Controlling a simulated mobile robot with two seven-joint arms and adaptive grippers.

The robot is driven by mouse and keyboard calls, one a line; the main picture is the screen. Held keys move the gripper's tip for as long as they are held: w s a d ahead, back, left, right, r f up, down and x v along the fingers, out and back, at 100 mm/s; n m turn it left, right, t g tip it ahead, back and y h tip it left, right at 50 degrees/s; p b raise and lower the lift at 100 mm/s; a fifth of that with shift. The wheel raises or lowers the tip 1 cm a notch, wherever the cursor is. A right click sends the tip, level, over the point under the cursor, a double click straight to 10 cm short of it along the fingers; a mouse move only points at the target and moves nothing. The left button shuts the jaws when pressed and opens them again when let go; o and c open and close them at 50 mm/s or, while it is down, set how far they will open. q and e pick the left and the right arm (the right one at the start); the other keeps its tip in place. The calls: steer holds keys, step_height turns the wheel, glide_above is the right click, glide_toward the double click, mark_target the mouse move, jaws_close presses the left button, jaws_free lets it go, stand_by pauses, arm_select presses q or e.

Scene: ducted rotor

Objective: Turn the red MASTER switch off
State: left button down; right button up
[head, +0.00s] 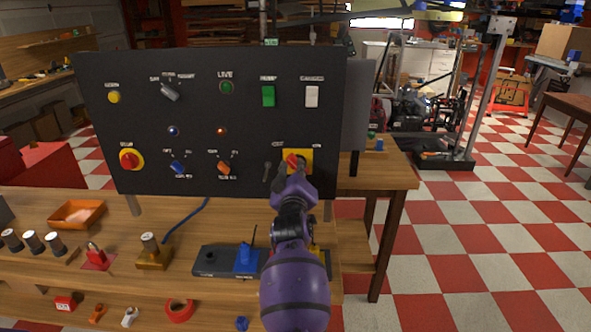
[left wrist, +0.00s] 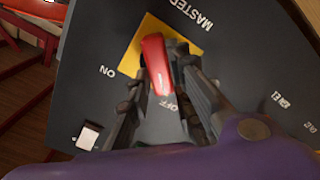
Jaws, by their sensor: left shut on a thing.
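The red MASTER switch handle (head: 291,159) sits on a yellow plate (head: 304,155) at the lower right of the black panel (head: 200,140). In the left wrist view the red handle (left wrist: 157,65) stands over the yellow plate (left wrist: 133,57), with "ON" printed at its left and "OFF" below, near the handle's lower end. My left gripper (head: 293,170) is at the switch, its two dark fingers on either side of the handle, shut on it. My right gripper is not in view.
A red knob on a yellow disc (head: 131,160), an orange lever (head: 224,168) and a blue lever (head: 178,167) are on the same panel. A small dark toggle (head: 267,171) stands just left of the switch. The wooden bench (head: 225,220) holds several loose parts.

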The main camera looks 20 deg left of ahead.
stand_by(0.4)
arm_select(q)
steer(key=c, duration=1.6)
jaws_free()
steer(key=shift+o, duration=0.2)
steer(key=shift+r, duration=0.1)
step_height(320, 180, up, 10)
steer(key=shift+s+d+r, duration=0.15)
steer(key=shift+a+f, duration=0.2)
